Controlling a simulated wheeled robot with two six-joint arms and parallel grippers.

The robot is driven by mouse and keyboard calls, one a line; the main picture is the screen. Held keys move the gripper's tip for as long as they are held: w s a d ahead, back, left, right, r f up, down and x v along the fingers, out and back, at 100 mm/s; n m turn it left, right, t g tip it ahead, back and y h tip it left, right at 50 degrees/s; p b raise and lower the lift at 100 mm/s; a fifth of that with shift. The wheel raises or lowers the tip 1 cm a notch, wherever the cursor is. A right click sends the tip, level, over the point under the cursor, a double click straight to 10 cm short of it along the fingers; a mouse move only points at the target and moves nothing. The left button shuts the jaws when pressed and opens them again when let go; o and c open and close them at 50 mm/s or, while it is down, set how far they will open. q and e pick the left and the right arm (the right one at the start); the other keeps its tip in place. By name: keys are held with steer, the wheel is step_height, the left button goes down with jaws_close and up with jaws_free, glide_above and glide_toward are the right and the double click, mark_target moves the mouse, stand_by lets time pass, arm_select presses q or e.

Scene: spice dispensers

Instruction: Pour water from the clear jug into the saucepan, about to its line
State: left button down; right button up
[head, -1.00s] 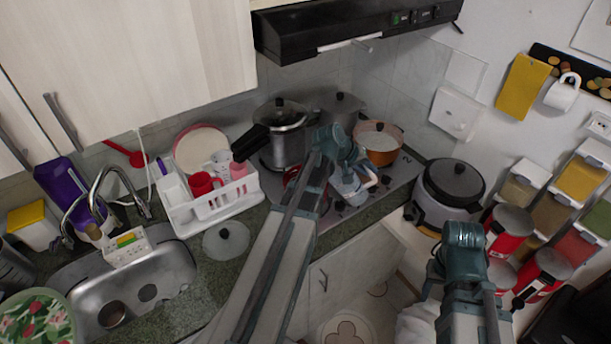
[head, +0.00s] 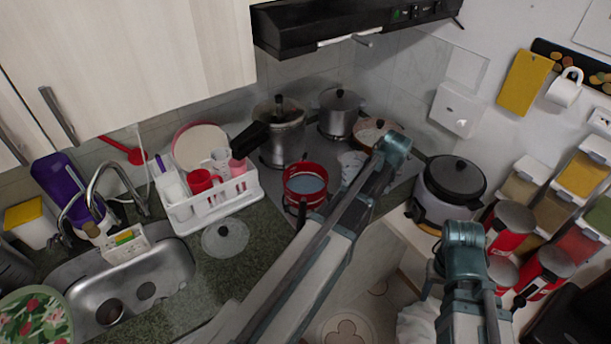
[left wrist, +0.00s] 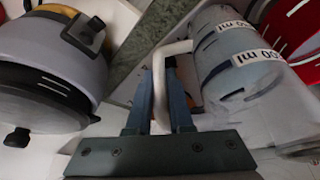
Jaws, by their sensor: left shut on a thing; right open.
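The red saucepan (head: 305,186) sits on the front left of the hob, with pale blue water visible inside. My left gripper (head: 392,152) is shut on the handle of the clear jug (head: 352,165), which is to the right of the saucepan and apart from it. The jug is partly hidden by my arm in the head view. In the left wrist view, the jug (left wrist: 235,55) shows "ml" labels and bluish contents, and its white handle (left wrist: 158,85) is between the fingers. I cannot tell its exact tilt. My right gripper (head: 432,278) is open and empty at lower right.
A pressure cooker (head: 282,138), a grey pot (head: 340,118) and an orange pan (head: 378,130) stand on the hob. A rice cooker (head: 453,185) is close to the right of my left gripper. A white dish rack (head: 228,200) and glass lid (head: 225,238) lie left of the saucepan.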

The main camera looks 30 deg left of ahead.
arm_select(q)
steer(key=shift+d+f, duration=0.1)
steer(key=shift+f, duration=0.05)
step_height(320, 180, up, 5)
steer(key=p, duration=0.5)
